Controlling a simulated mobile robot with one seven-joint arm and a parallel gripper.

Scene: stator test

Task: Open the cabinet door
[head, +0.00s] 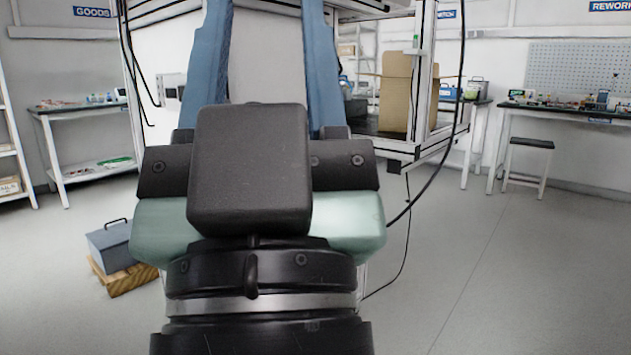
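The cabinet (426,75) is a metal-framed enclosure in front of me with pale panels, partly hidden behind my gripper and wrist. A broad pale panel (270,70) fills the view behind my fingers. I cannot tell for sure whether it is the door, and I see no clear handle. A small light fitting (171,88) shows at the left side of the cabinet. The right side is open to view, with a brown cardboard box (395,92) inside. My gripper (266,15) points at the cabinet, its two blue fingers wide apart with nothing visible between them. The fingertips reach the top edge.
A black cable (457,120) hangs down the cabinet's right side. A grey toolbox (110,246) sits on a wooden pallet (127,280) at lower left. Workbenches (85,108) stand at left and at right (570,110), with a stool (530,143). The floor at right is clear.

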